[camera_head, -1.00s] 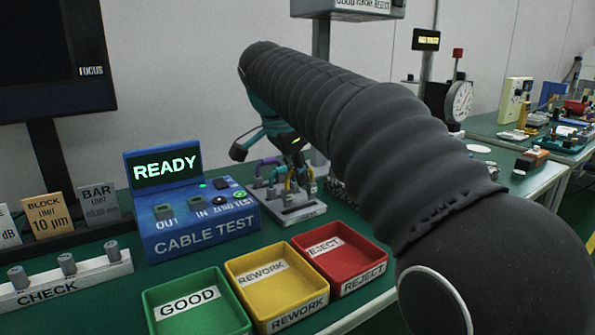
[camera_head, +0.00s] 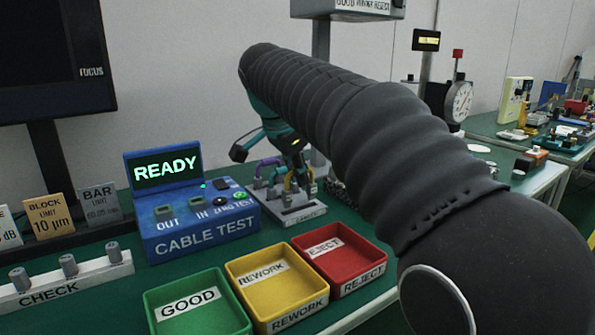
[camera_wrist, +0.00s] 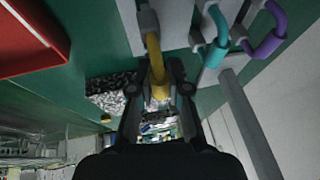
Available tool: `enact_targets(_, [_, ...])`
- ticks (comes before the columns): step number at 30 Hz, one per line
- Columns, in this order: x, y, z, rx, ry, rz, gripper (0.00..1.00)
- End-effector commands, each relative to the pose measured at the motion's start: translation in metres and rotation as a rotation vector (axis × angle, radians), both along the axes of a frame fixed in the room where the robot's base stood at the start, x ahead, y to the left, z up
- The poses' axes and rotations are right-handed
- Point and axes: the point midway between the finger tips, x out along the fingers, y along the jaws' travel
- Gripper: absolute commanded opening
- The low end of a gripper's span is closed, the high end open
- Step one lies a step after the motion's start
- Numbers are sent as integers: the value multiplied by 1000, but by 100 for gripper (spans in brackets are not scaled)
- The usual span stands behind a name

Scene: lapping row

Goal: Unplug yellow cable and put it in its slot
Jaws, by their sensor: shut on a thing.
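In the wrist view a yellow cable (camera_wrist: 155,62) with grey ends runs between the fingers of my gripper (camera_wrist: 160,88), which is shut on it. Teal (camera_wrist: 215,45) and purple (camera_wrist: 268,38) cables sit beside it at the right. In the head view the cable rack (camera_head: 290,213) stands right of the blue cable tester (camera_head: 200,235), whose screen reads READY. My gripper is over the rack, largely hidden by my arm. The yellow cable (camera_head: 289,184) shows only in part there. I cannot tell whether its ends are seated.
Green GOOD (camera_head: 190,326), yellow REWORK (camera_head: 262,286) and red REJECT (camera_head: 337,254) trays line the front of the bench. A grey CHECK rail (camera_head: 75,280) lies at the left. A speckled block (camera_wrist: 108,92) lies close to my gripper in the wrist view.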

Motion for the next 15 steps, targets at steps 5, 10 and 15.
enact_targets(5, [0,0,0,0,0,0,0])
enact_targets(10, [0,0,-2,0,0,0,0])
enact_targets(15, [0,0,-6,0,0,0,0])
